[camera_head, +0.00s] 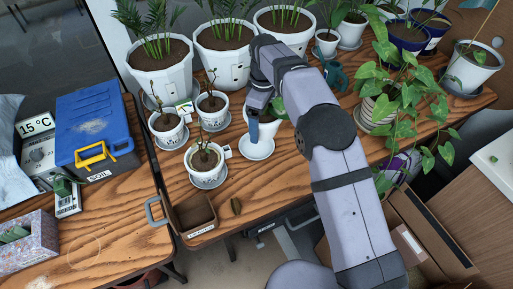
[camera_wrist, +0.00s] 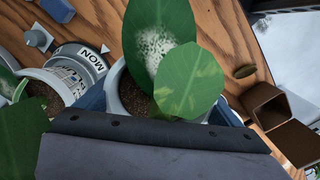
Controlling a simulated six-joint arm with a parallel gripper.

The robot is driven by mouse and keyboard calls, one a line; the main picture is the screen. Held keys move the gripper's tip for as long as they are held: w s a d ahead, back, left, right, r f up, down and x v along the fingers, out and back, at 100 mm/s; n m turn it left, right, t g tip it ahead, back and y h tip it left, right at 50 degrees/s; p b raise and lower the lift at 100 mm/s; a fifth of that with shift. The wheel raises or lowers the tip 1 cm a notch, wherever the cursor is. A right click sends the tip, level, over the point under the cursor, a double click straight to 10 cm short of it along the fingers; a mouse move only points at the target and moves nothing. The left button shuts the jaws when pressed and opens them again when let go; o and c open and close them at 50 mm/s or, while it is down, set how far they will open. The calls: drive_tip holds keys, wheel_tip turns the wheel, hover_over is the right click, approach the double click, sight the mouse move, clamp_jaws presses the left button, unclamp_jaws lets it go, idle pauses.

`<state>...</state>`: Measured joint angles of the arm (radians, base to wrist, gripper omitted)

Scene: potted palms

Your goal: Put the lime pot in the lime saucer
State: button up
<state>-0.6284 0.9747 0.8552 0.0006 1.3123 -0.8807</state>
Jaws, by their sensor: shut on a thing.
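My gripper (camera_head: 256,118) is shut on a small white pot (camera_head: 267,130) with broad green leaves, partly hidden by a blue finger and my arm. In the wrist view the pot's pale rim (camera_wrist: 115,90) and dark soil sit between my blue fingers (camera_wrist: 160,108), under big leaves. No lime label is readable on it. A pale round saucer (camera_head: 257,150) with nothing standing on its front part lies just below the gripper. I cannot tell whether the pot touches it. A grey saucer reading "MON" (camera_wrist: 86,60) is beside the held pot in the wrist view.
Small white pots on saucers stand close left: one in front (camera_head: 203,163), others behind (camera_head: 166,128) (camera_head: 211,108). Large white palm pots (camera_head: 222,62) line the back. A trailing plant (camera_head: 385,95) is at right. A brown box (camera_head: 194,216) is at the front edge.

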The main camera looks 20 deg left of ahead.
drive_tip(key=shift+s+a+n, duration=0.25)
drive_tip(key=shift+a+n, duration=0.15)
drive_tip(key=shift+a, duration=0.35)
drive_tip(key=p, duration=0.2)
hover_over(257, 149)
drive_tip(key=shift+f, duration=4.95)
drive_tip(key=o, duration=1)
drive_tip(key=shift+f, duration=0.1)
drive_tip(key=shift+s, duration=0.1)
drive_tip(key=shift+r, duration=0.2)
wheel_tip(257, 149, up, 12)
drive_tip(key=shift+f+b, duration=0.1)
drive_tip(key=shift+b, duration=1.05)
drive_tip(key=shift+d, duration=0.1)
